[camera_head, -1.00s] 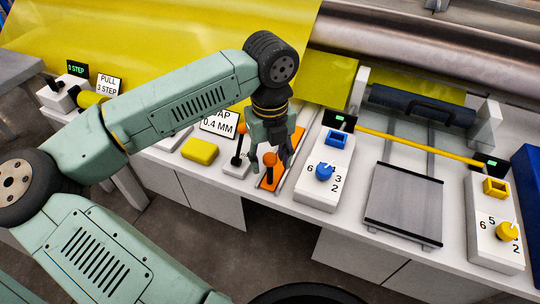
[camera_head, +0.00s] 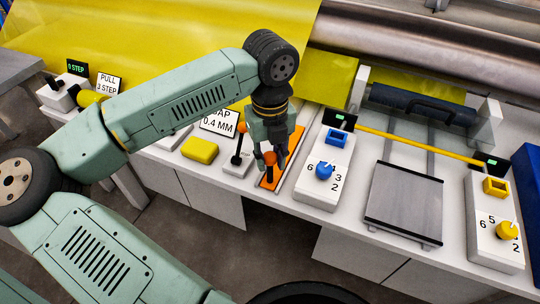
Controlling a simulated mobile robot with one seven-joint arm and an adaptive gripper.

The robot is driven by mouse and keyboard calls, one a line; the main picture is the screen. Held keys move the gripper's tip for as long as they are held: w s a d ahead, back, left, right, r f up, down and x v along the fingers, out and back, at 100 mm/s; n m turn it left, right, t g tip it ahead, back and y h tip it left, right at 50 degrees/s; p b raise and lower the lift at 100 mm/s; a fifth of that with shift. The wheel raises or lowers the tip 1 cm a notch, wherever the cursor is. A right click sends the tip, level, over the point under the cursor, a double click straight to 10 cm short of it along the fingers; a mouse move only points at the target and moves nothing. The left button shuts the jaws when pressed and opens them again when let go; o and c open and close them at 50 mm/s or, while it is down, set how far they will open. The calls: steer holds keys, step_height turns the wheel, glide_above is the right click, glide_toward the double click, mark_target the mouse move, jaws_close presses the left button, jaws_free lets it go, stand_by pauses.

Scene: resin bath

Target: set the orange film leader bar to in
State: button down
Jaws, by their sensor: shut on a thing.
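The orange film leader bar is the flat orange strip (camera_head: 267,184) running front to back on the bench, with an orange-knobbed handle (camera_head: 270,158) on it. My gripper (camera_head: 276,152) points down over the strip and is shut on the handle. Its fingers and wrist hide part of the handle and the middle of the strip. Another small lever with an orange knob (camera_head: 242,128) stands on a white base just left of my gripper.
A white box with a blue dial (camera_head: 324,171) stands close on the right. A yellow block (camera_head: 199,150) and a gap sign (camera_head: 219,122) lie to the left. A dark plate (camera_head: 405,205) and a yellow-dial box (camera_head: 506,231) are farther right. Yellow film (camera_head: 170,40) hangs behind.

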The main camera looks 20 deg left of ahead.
stand_by(0.3)
steer(key=w+b, duration=0.1)
steer(key=w, duration=0.5)
steer(key=w+b, duration=0.1)
steer(key=w, duration=0.6)
steer(key=w+b, duration=0.1)
steer(key=w, duration=0.6)
steer(key=shift+d, duration=0.35)
steer(key=shift+w+r, duration=0.1)
steer(key=shift+w, duration=0.15)
steer(key=c, duration=1.4)
jaws_free()
steer(key=shift+o, duration=0.5)
step_height(320, 180, up, 12)
